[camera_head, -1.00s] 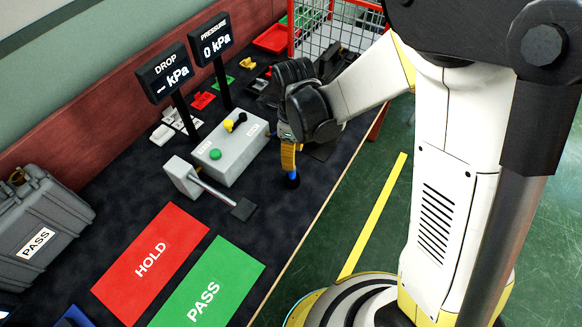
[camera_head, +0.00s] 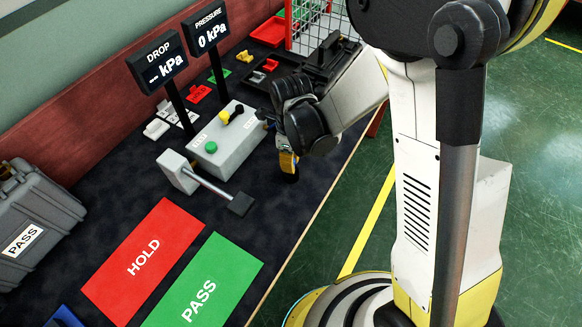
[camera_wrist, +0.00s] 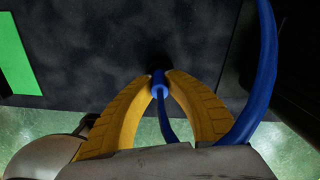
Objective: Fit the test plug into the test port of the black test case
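My gripper (camera_wrist: 160,90) has two curved yellow fingers, with their tips closed on the blue test plug (camera_wrist: 159,82). In the wrist view, a blue hose runs back between the fingers and loops up on the right. In the head view, my gripper (camera_head: 288,163) hangs low near the front edge of the dark bench, right of the grey box; the plug is hard to make out there. The black test case (camera_head: 325,58) stands farther back, partly hidden behind my arm. Its test port cannot be made out. A dark shape fills the right of the wrist view; I cannot tell what it is.
A grey box (camera_head: 228,140) with a green button and a lever stands left of my gripper. A clamp-like fixture (camera_head: 185,175), two display posts and red HOLD (camera_head: 143,262) and green PASS (camera_head: 205,285) mats lie left. A wire basket (camera_head: 320,22) stands behind.

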